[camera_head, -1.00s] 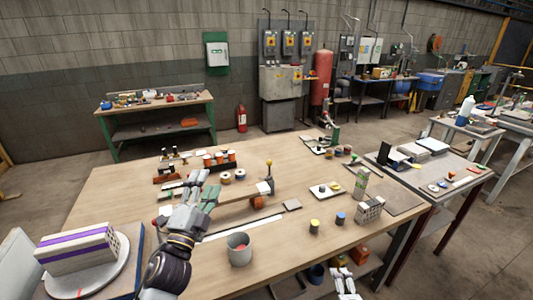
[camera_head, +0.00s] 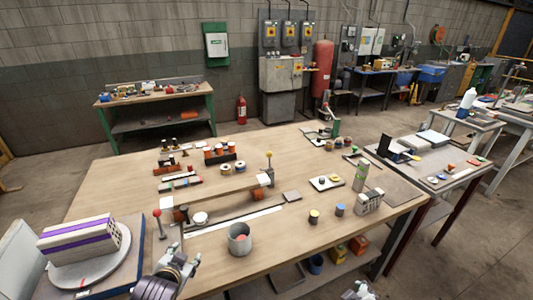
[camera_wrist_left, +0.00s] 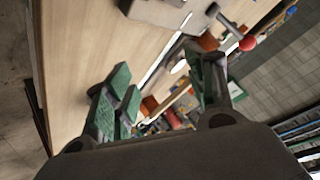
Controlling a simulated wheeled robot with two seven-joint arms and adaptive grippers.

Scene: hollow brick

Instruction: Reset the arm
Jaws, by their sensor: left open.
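My left gripper (camera_head: 180,258) is near the front left edge of the wooden workbench (camera_head: 325,238), low in the head view. In the left wrist view its green-padded fingers (camera_wrist_left: 168,88) stand apart with nothing between them. My right gripper (camera_head: 358,291) shows only in part at the bottom edge of the head view; its jaws are not clear. A hollow brick with purple bands (camera_head: 76,240) lies on a round grey turntable (camera_head: 110,273) left of my left gripper.
A red-knobbed lever (camera_head: 158,222) stands just beyond my left gripper; its red ball (camera_wrist_left: 248,43) shows in the wrist view. A grey cup (camera_head: 239,240) stands to the right. A long board (camera_head: 215,189) lies beyond.

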